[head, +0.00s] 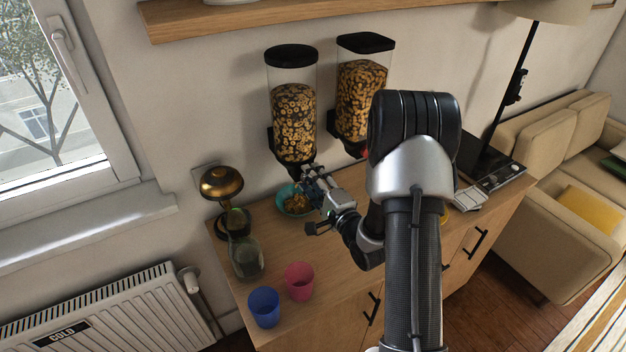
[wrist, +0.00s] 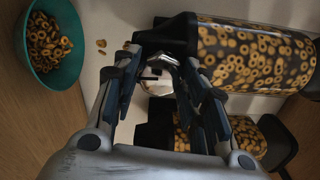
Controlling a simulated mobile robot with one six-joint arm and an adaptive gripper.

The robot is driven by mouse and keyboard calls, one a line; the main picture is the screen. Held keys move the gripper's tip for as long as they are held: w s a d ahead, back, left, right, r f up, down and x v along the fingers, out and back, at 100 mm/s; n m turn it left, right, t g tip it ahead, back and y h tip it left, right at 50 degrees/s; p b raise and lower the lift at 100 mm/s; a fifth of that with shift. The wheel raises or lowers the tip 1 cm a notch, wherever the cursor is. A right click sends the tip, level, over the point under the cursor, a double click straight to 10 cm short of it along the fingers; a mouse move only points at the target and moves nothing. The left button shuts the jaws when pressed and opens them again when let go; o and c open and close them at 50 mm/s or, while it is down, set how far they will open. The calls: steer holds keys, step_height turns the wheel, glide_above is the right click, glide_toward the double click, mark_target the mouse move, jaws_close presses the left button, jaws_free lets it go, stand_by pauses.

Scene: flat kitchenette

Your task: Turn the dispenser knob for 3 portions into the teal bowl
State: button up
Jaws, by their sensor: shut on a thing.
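Two clear dispensers of ring cereal with black lids hang on the wall. My gripper (head: 314,180) is at the base of the left dispenser (head: 293,110), shut on its knob. In the wrist view the fingers (wrist: 160,72) close around the pale metallic knob (wrist: 157,76), partly hidden by them. The teal bowl (head: 283,206) stands on the counter below this dispenser, partly behind my gripper. It also shows at the upper left of the wrist view (wrist: 38,76) with ring cereal (wrist: 46,42) in it. A few loose rings (wrist: 101,48) show beside the bowl.
The right dispenser (head: 360,88) is close beside, partly behind my arm. A brass lamp (head: 222,184), a glass bottle (head: 245,255), a blue cup (head: 264,307) and a pink cup (head: 299,281) stand on the counter's left part. A shelf (head: 330,15) runs above.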

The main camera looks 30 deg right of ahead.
stand_by(0.4)
steer(key=o, duration=1.1)
steer(key=shift+c, duration=0.2)
steer(key=s, duration=1.2)
steer(key=shift+d, duration=0.2)
